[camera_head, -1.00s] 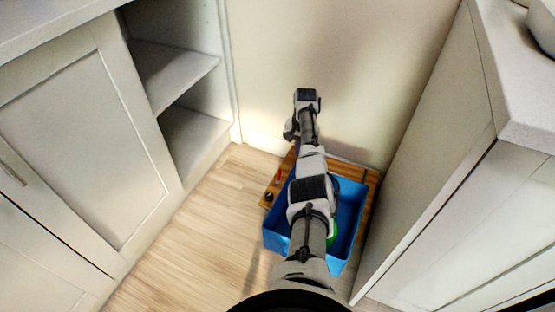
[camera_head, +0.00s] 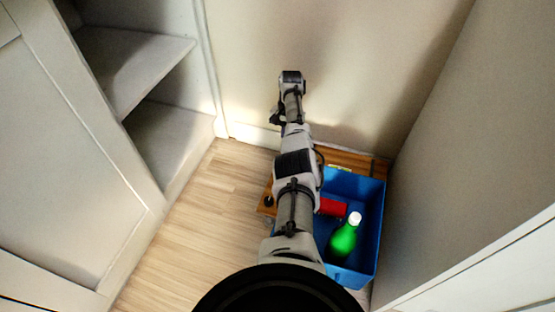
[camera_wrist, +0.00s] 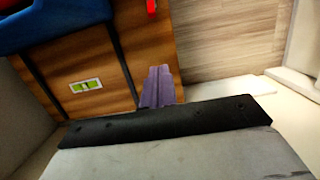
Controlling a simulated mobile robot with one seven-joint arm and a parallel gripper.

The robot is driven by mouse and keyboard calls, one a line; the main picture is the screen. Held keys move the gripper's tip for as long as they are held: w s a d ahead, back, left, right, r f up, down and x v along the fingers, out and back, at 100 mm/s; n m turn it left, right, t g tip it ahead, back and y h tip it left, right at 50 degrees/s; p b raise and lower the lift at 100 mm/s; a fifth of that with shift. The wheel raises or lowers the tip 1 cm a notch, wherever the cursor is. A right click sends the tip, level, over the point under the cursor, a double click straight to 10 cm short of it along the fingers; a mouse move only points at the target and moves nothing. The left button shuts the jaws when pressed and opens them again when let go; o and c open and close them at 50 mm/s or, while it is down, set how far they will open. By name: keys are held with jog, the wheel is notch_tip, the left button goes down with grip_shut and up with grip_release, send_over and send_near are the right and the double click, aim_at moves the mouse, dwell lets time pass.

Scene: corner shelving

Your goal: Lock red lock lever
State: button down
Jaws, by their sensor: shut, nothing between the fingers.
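The red lock lever (camera_wrist: 151,6) is only partly in view, a small red piece at the top edge of the wrist view. In the head view the lever cannot be made out, and my arm covers that part of the board. My gripper (camera_wrist: 158,72) shows as narrow purple fingers, shut and empty, over the board's edge. The fingers are apart from the lever in the picture.
A blue bin (camera_head: 372,225) stands on the board, holding a green bottle (camera_head: 344,237) and a red item (camera_head: 332,207). A black knob (camera_head: 268,200) sits by the board's left side. Cabinets stand on both sides, with the wall behind. Floor (camera_head: 190,215) is clear to the left.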

jog(key=shift+s+f, duration=0.1)
jog(key=f+b, duration=0.1)
jog(key=f, duration=0.2)
jog(key=s+f+b, duration=0.1)
jog(key=f, duration=0.2)
jog(key=f+b, duration=0.2)
jog(key=f, duration=0.2)
jog(key=shift+s+a, duration=0.3)
jog(key=shift+s, duration=0.1)
jog(key=shift+s+r+p, duration=0.25)
jog(key=shift+r+p, duration=0.15)
jog(key=shift+p, duration=0.1)
jog(key=shift+s+a+r+p, duration=0.2)
jog(key=shift+s+a+r, duration=0.15)
jog(key=shift+s, duration=0.35)
jog(key=shift+s+a+r+p, duration=0.2)
jog(key=shift+s+r, duration=0.25)
jog(key=shift+s, duration=0.2)
jog(key=shift+r+p, duration=0.2)
jog(key=shift+p, duration=0.35)
